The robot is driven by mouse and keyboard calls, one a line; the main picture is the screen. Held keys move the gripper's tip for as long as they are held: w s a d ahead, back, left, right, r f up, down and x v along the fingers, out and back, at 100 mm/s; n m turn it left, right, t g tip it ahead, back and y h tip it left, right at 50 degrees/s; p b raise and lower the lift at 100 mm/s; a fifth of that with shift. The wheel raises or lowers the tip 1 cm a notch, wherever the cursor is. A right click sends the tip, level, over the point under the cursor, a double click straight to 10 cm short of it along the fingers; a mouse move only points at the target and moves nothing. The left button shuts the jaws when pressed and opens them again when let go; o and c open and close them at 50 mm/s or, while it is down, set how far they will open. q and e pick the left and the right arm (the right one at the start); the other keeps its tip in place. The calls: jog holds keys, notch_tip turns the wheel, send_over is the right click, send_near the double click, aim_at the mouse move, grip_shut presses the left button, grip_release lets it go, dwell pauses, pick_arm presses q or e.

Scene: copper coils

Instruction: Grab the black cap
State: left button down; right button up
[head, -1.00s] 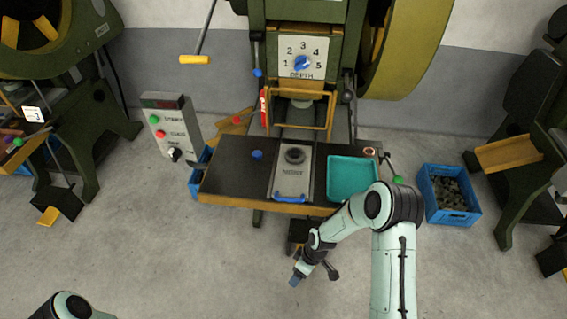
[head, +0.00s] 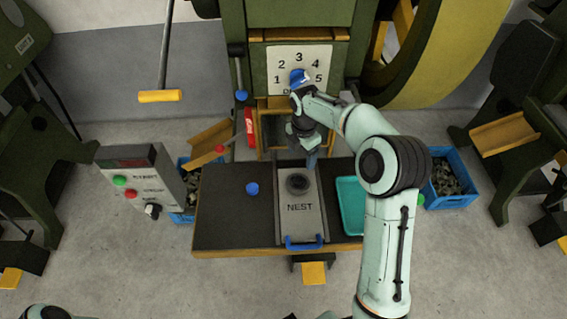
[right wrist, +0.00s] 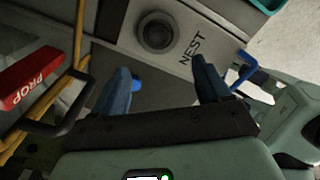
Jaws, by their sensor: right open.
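A round black cap (head: 298,183) sits on the grey NEST plate (head: 304,222) in the middle of the dark press table. In the right wrist view the cap (right wrist: 156,32) is at the top centre, beyond the fingertips. My right gripper (head: 311,160) hangs just behind the cap and slightly to its right, in front of the press opening. My left gripper is out of view; only a piece of my left arm shows at the lower left.
A blue knob (head: 252,189) stands left of the plate. A teal tray (head: 350,205) lies right, partly hidden by my right arm. The red PROP block (right wrist: 30,78) and yellow guard frame (right wrist: 78,35) are close to the gripper. A control box (head: 140,180) stands left.

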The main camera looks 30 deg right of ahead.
send_over(298, 180)
notch_tip(298, 180, down, 8)
jog(key=shift+s+d+r+b, duration=0.15)
jog(key=shift+r+b, duration=0.05)
jog(key=shift+b, duration=0.1)
notch_tip(298, 180, down, 6)
jog(key=shift+r, duration=0.2)
jog(key=c, duration=1.1)
